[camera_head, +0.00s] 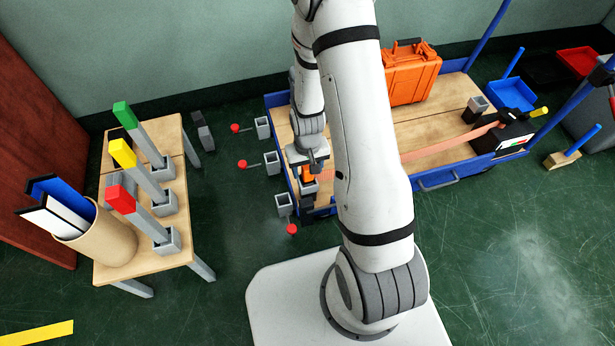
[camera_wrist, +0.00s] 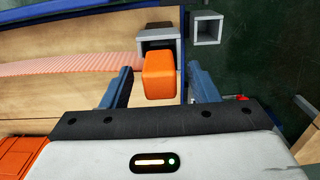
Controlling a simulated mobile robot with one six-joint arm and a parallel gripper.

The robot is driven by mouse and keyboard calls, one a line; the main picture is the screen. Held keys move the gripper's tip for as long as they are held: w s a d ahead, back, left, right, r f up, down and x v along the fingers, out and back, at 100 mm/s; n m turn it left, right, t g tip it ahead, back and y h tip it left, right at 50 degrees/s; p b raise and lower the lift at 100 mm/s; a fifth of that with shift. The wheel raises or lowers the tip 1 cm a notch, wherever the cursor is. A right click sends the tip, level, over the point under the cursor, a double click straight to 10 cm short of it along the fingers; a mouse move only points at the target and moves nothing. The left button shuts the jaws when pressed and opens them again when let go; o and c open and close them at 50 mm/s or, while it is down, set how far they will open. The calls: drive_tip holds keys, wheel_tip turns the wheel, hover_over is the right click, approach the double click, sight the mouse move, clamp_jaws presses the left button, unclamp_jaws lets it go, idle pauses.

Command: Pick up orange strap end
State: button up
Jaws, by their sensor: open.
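The orange strap end (camera_wrist: 160,76) is a rounded orange block in the wrist view, between the two open fingers of my gripper (camera_wrist: 160,88). Gaps show on both sides of it, so the fingers are apart from it. A pale pink-orange strap (camera_wrist: 75,68) runs left from beside it. In the head view the orange strap end (camera_head: 308,174) shows just below my gripper (camera_head: 312,165), at the left end of the cart. The strap (camera_head: 450,142) crosses the cart bed toward a black box, partly hidden behind my arm.
A grey square socket (camera_wrist: 158,40) stands just behind the strap end. The blue-edged cart (camera_head: 410,125) carries an orange case (camera_head: 411,74). A small table (camera_head: 140,245) with coloured-topped posts stands left. Grey sockets with red knobs (camera_head: 242,164) line the cart's left side.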

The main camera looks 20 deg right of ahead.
drive_tip(key=shift+c, duration=0.2)
drive_tip(key=shift+r, duration=0.1)
drive_tip(key=c, duration=1.1)
